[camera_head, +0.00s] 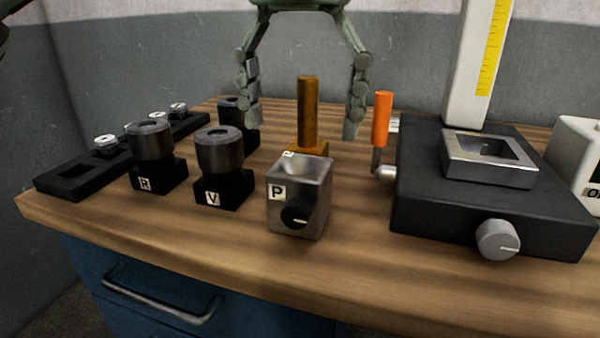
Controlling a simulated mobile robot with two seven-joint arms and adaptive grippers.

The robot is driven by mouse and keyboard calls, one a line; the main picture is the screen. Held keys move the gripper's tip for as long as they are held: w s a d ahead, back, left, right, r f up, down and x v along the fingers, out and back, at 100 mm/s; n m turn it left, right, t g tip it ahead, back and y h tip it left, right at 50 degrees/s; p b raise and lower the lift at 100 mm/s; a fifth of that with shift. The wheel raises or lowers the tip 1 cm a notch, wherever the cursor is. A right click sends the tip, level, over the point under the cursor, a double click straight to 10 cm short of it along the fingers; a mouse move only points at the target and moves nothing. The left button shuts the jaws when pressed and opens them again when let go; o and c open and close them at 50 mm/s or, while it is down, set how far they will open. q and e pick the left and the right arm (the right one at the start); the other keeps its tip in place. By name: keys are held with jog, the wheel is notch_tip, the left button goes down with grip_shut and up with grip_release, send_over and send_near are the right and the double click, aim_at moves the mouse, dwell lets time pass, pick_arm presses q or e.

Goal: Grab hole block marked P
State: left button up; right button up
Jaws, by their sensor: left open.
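The hole block marked P (314,187) is a grey metal block with a black knob on its front and a white P label. It stands upright near the front edge of the wooden table, right of the block marked V. My left gripper (303,128) comes down from the top of the picture with its fingers spread wide. It is open and holds nothing. Its fingers are above and behind the P block, on either side of a brown upright post (308,112). Part of the post's base is hidden behind the P block. My right gripper does not show.
Black holders marked V (222,185) and R (157,174) stand left of the P block. A black rack (75,178) lies farther left. An orange-handled tool (381,119) and a black machine with a knob (420,212) stand to the right. The table's front strip is clear.

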aim_at(301, 166)
pick_arm(q)
jog(key=f, duration=0.4)
jog(key=w+f, duration=0.1)
jog(key=f, duration=0.1)
jog(key=shift+f, duration=0.6)
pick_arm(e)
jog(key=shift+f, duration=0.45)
pick_arm(q)
jog(key=shift+c, duration=0.4)
jog(key=c, duration=1.7)
jog(key=shift+r, duration=0.2)
grip_shut()
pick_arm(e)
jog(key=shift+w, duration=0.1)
